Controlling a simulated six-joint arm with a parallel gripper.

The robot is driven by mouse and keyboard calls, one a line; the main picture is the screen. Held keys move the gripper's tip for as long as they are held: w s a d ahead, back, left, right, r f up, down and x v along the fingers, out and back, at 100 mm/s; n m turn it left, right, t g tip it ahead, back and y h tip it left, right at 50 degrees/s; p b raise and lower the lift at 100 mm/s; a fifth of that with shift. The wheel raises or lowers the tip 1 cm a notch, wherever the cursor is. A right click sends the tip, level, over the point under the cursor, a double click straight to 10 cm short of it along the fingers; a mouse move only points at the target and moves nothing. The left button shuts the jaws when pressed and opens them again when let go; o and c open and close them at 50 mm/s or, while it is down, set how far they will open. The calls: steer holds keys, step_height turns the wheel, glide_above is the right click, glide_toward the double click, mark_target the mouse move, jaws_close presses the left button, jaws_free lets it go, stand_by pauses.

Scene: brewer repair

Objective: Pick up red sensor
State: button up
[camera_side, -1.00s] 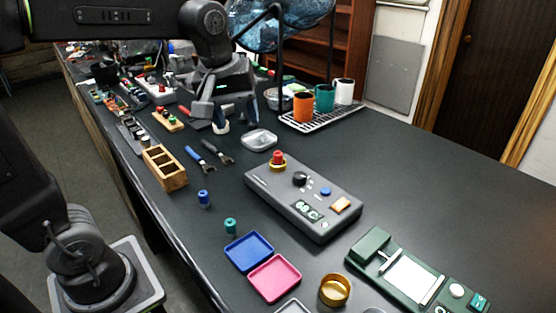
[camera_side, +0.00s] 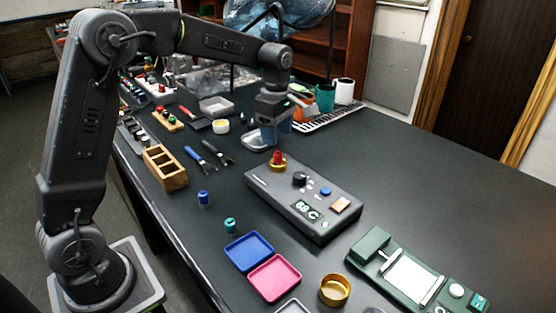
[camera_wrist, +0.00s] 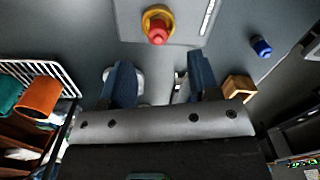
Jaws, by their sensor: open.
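The red sensor (camera_side: 277,157) stands upright in a gold ring (camera_side: 278,166) at the back end of the grey control box (camera_side: 303,198). In the wrist view the red sensor (camera_wrist: 157,34) is at the top centre, seen from above inside its gold ring. My gripper (camera_side: 277,133) hangs above the table behind the control box, apart from the sensor. Its two blue fingers (camera_wrist: 160,75) show in the wrist view, spread apart with nothing between them.
The rack (camera_side: 322,122) with orange, green and white cups is right of my gripper. A wooden box (camera_side: 165,168), pliers (camera_side: 201,157) and blue bottle (camera_side: 204,199) lie left. Blue (camera_side: 249,251) and pink (camera_side: 274,279) trays are in front. A clear dish sits under my gripper.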

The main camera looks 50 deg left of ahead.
mark_target(278, 153)
steer(key=shift+w+d+f, duration=0.1)
steer(key=shift+f, duration=3.25)
steer(key=shift+c, duration=0.4)
jaws_close()
steer(key=shift+r, duration=0.15)
